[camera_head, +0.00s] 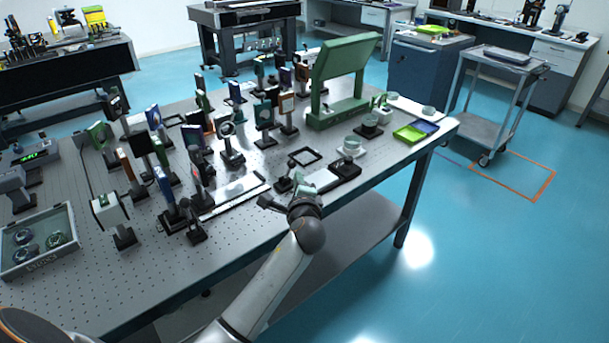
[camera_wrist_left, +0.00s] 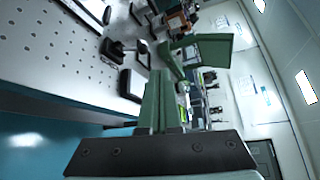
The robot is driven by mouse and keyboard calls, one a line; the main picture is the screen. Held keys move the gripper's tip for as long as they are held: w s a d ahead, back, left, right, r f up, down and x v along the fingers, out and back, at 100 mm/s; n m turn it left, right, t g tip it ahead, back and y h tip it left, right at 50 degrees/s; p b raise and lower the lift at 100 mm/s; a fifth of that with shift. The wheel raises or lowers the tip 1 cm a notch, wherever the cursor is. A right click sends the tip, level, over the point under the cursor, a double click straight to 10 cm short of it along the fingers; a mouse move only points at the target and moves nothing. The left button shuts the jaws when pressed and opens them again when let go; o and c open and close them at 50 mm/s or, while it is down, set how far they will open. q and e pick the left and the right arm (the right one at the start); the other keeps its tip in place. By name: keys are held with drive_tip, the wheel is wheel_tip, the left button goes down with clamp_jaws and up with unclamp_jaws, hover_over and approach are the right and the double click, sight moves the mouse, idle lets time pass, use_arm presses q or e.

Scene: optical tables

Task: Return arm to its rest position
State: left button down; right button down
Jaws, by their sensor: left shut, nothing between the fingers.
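My left arm reaches up from the bottom of the head view to the front edge of the perforated optical table (camera_head: 150,295). My left gripper (camera_head: 306,188) is at that edge, pointing away over the tabletop near a dark-based mount. In the left wrist view its two green fingers (camera_wrist_left: 159,98) are pressed together with nothing between them. My right gripper is in neither view.
Several optic mounts crowd the table's middle. A green panel stand (camera_head: 340,80) rises behind my gripper. A tray (camera_head: 412,132) lies at the right corner and an open box (camera_head: 40,240) at the left. Floor right of the table is clear up to a cart (camera_head: 490,130).

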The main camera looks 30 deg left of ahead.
use_arm(q)
drive_tip(key=s+d+f+n+g+h, duration=0.1)
drive_tip(key=s+d+f+n+h, duration=0.2)
drive_tip(key=s+f, duration=0.5)
drive_tip(key=s+d+f+n+g+h, duration=0.1)
drive_tip(key=s+d+f+h, duration=0.4)
drive_tip(key=f, duration=0.5)
drive_tip(key=s+d+f+n+h, duration=0.1)
drive_tip(key=s+d+f+n, duration=0.1)
drive_tip(key=s, duration=0.4)
drive_tip(key=s+d+f+n+g+h, duration=0.1)
drive_tip(key=s+d+f+n, duration=0.1)
drive_tip(key=s, duration=0.4)
drive_tip(key=s+d+f+n+h, duration=0.1)
drive_tip(key=s+d+f+n, duration=0.1)
drive_tip(key=s, duration=0.4)
drive_tip(key=d+n, duration=0.1)
drive_tip(key=n, duration=0.1)
drive_tip(key=shift+f+n+g, duration=0.3)
drive_tip(key=shift+f+g, duration=0.05)
drive_tip(key=shift+g, duration=0.05)
drive_tip(key=shift+a, duration=0.15)
